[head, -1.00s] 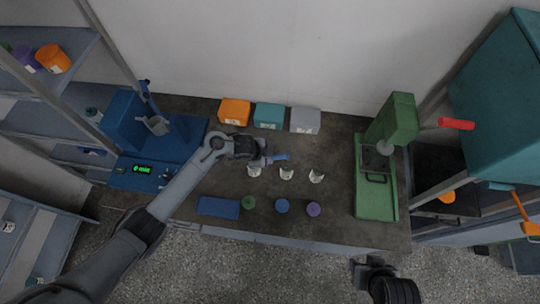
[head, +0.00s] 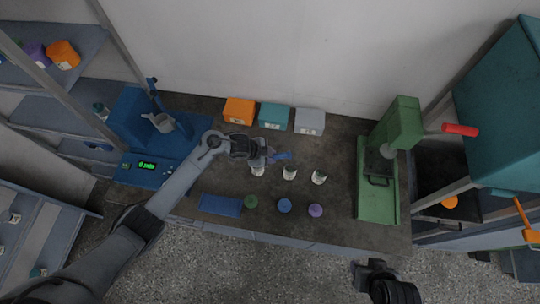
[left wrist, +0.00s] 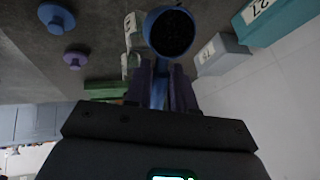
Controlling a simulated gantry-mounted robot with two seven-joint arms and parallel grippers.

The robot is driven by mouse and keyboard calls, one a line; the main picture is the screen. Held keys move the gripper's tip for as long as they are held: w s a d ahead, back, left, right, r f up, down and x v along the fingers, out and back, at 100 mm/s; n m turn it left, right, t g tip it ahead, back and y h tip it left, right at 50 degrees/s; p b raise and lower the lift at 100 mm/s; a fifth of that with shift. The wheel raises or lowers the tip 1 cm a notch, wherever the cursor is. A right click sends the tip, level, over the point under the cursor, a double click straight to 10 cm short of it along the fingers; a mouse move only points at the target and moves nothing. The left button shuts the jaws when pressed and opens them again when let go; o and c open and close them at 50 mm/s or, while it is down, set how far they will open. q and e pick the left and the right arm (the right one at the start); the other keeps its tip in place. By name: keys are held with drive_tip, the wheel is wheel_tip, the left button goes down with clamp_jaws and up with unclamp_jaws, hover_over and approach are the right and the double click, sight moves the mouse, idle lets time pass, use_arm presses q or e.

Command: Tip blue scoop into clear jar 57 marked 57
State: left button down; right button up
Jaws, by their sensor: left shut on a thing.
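My left gripper (head: 266,157) is shut on the blue scoop (head: 281,156) and holds it above the bench near the row of three clear jars. In the left wrist view, the scoop bowl (left wrist: 170,32) faces the camera and holds dark, grainy material. The jars are the left one (head: 257,172), the middle one (head: 289,173) and the right one (head: 319,177). The scoop appears above and between the left and middle jars. Jar numbers are too small to read, so I cannot tell which is 57. My right gripper (head: 366,268) is in front of the bench, its jaws unclear.
Green (head: 250,201), blue (head: 284,205) and purple (head: 315,210) lids lie before the jars, beside a blue mat (head: 220,205). Orange (head: 239,110), teal (head: 273,115) and grey (head: 309,121) boxes stand behind. A green press (head: 378,195) is right, a blue machine (head: 140,130) left.

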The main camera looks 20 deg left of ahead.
use_arm(q)
drive_tip(key=shift+r, duration=0.1)
idle(0.4)
drive_tip(key=shift+a+r, duration=0.1)
drive_tip(key=shift+a+r+h, duration=0.15)
drive_tip(key=shift+h, duration=0.35)
idle(0.6)
drive_tip(key=shift+a+h, duration=0.1)
drive_tip(key=shift+h, duration=0.2)
drive_tip(key=shift+a+r+n+t+h, duration=0.15)
drive_tip(key=shift+r+n+t+h, duration=0.15)
drive_tip(key=shift+h, duration=0.2)
